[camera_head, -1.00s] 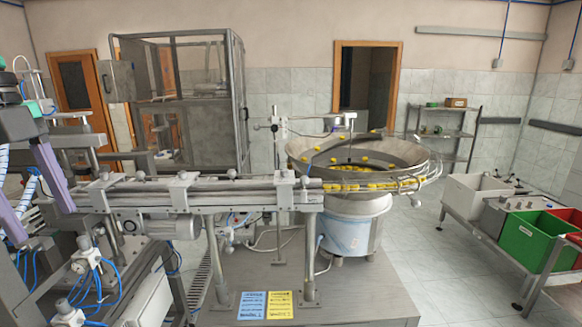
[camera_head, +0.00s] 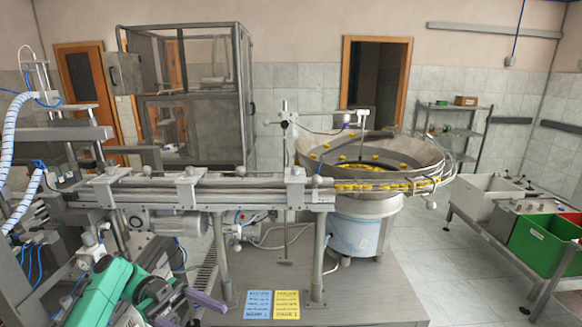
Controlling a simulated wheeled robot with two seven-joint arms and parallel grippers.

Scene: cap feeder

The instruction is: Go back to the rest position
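My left gripper (camera_head: 188,309) is low at the bottom left of the head view, at the end of my green and grey arm. Its purple fingers look apart, and I see nothing between them. It is in front of and below the conveyor rail, clear of the feeder bowl. Part of the gripper is cut off by the bottom edge. My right gripper is out of view.
The metal feeder bowl (camera_head: 416,158) holds several yellow caps. The conveyor rail (camera_head: 240,181) runs left from it over a grey platform (camera_head: 370,300). Blue and yellow labels lie on the platform. A green bin (camera_head: 540,245) stands on a rack at right.

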